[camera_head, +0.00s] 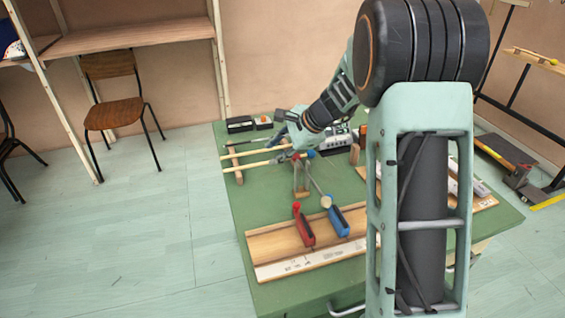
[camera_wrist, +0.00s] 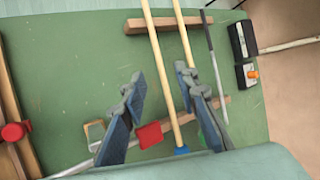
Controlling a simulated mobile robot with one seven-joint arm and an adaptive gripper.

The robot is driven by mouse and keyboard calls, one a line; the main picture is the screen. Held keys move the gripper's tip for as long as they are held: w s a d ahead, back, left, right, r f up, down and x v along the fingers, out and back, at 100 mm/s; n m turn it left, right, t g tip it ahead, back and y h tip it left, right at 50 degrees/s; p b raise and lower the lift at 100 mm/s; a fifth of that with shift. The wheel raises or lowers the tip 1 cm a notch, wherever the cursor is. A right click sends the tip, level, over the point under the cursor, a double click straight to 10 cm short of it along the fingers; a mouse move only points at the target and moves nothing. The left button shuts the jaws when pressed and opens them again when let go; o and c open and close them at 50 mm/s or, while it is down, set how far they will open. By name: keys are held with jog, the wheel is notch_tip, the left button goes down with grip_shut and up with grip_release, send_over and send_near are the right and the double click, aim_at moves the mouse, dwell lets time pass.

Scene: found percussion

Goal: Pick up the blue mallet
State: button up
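The blue mallet has a long pale wooden handle (camera_wrist: 160,62) and a small blue head (camera_wrist: 182,150). In the head view its blue head (camera_head: 310,154) shows at the right end of the nearer of two parallel sticks. My gripper (camera_wrist: 159,74) is open above the table, and the blue mallet's handle runs between its fingers in the wrist view. I cannot tell how far above the handle the fingers are. In the head view my gripper (camera_head: 283,154) hangs over the sticks, partly hiding them. A second pale stick (camera_wrist: 183,35) runs alongside, passing behind the right finger.
Wooden rests (camera_wrist: 170,22) lie across under the sticks. A red piece (camera_wrist: 150,135) lies close beside the blue head. A dark rod (camera_wrist: 212,60) and black boxes (camera_wrist: 242,40) lie to the right.

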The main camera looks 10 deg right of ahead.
aim_at(258, 164)
jog(key=x, duration=0.5)
jog(key=b+x, duration=0.1)
jog(key=x, duration=0.2)
jog(key=shift+s+a+f, duration=0.1)
jog(key=shift+s+a, duration=0.1)
jog(key=shift+a, duration=0.05)
grip_shut()
